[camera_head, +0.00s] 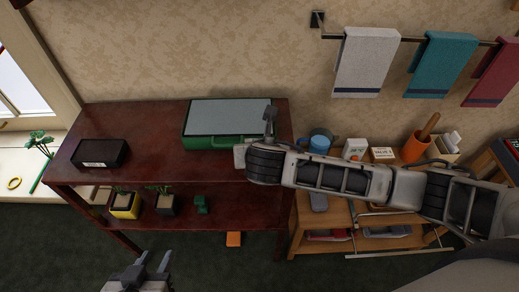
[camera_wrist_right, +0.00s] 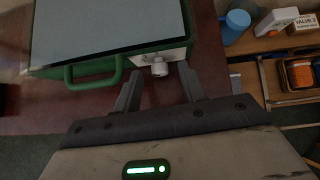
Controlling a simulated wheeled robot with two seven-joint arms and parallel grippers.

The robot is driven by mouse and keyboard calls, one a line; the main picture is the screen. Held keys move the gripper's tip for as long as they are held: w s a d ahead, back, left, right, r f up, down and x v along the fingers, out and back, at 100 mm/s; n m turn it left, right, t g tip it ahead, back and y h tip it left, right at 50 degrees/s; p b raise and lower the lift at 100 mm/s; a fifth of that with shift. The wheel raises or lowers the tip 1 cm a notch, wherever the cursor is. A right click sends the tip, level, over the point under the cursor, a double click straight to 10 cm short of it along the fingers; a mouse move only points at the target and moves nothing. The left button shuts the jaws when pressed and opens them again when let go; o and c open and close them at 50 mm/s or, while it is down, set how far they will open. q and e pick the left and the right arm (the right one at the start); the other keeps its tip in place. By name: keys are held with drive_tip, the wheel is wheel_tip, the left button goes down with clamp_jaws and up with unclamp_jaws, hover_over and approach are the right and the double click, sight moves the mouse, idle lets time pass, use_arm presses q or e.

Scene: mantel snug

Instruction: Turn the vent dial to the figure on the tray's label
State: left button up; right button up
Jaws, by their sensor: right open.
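A green case (camera_head: 215,142) with a grey top and green handle lies on the dark red shelf. The right wrist view shows its front (camera_wrist_right: 105,68) with a pale plate. A white knob, apparently the vent dial (camera_wrist_right: 160,67), sits on that plate; I cannot read its setting. My right gripper (camera_wrist_right: 160,82) is open, its fingertips on either side of the knob and just short of it; I cannot tell whether they touch. A small white box labelled VALVE 3 (camera_wrist_right: 303,24) stands at right; I cannot tell whether it is on a tray. My left gripper (camera_head: 150,262) is open and empty at bottom.
A black box with a pale, unreadable label (camera_head: 101,153) sits left on the dark red shelf (camera_head: 155,115). Potted plants stand on the lower level. A blue mug (camera_head: 320,141) and orange pot (camera_head: 416,148) stand on the wooden unit, partly behind my right arm.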

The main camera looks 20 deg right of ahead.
drive_tip(key=shift+w+f, duration=0.1)
drive_tip(key=shift+w, duration=0.05)
clamp_jaws()
